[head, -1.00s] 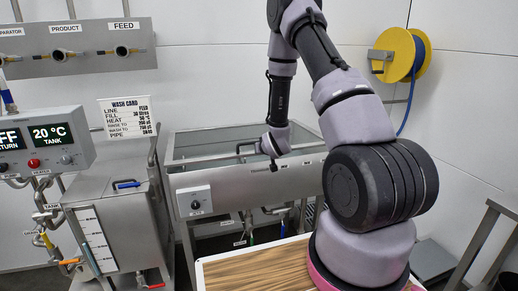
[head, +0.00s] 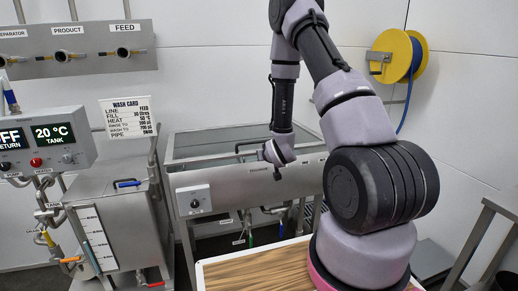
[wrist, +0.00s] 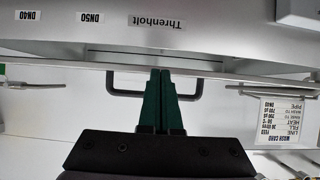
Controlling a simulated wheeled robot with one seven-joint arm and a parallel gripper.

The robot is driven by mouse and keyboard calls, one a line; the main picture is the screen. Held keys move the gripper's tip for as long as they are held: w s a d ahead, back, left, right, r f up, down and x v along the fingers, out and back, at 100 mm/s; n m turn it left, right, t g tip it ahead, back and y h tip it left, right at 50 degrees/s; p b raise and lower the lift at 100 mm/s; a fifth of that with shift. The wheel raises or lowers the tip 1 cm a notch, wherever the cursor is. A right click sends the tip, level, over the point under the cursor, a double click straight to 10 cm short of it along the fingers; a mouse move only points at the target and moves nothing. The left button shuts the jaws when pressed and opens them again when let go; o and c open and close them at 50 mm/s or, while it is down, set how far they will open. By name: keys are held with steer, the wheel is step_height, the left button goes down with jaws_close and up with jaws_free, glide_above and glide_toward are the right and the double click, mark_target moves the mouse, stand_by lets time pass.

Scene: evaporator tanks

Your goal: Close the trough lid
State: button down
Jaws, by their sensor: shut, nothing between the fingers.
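The steel trough (head: 245,187) stands in the middle of the head view, with a labelled front panel. Its lid (head: 205,145) looks like a glassy pane in a metal frame on top; I cannot tell its exact angle. My gripper (head: 277,174) is in front of the trough's upper front edge. In the wrist view my gripper (wrist: 160,73) shows two green fingers pressed together, empty. A dark bracket-shaped handle (wrist: 122,92) lies across behind the fingers, showing on both sides. I cannot tell whether the fingers touch it. The Threnholt panel (wrist: 210,35) fills the top of that view.
A steel tank (head: 115,215) with a control box (head: 45,145) stands on the left. A wash card (head: 127,116) stands above it. A wood-topped surface (head: 255,272) lies in front of the trough. A yellow hose reel (head: 393,55) hangs on the right wall.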

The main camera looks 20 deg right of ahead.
steer(key=a+r+g, duration=0.4)
steer(key=a+r, duration=0.8)
steer(key=r, duration=0.1)
glide_above(228, 155)
steer(key=s, duration=0.2)
step_height(228, 155, down, 8)
steer(key=f, duration=0.2)
steer(key=shift+s+d+f, duration=0.1)
steer(key=shift+s+f, duration=0.15)
steer(key=shift+f, duration=0.6)
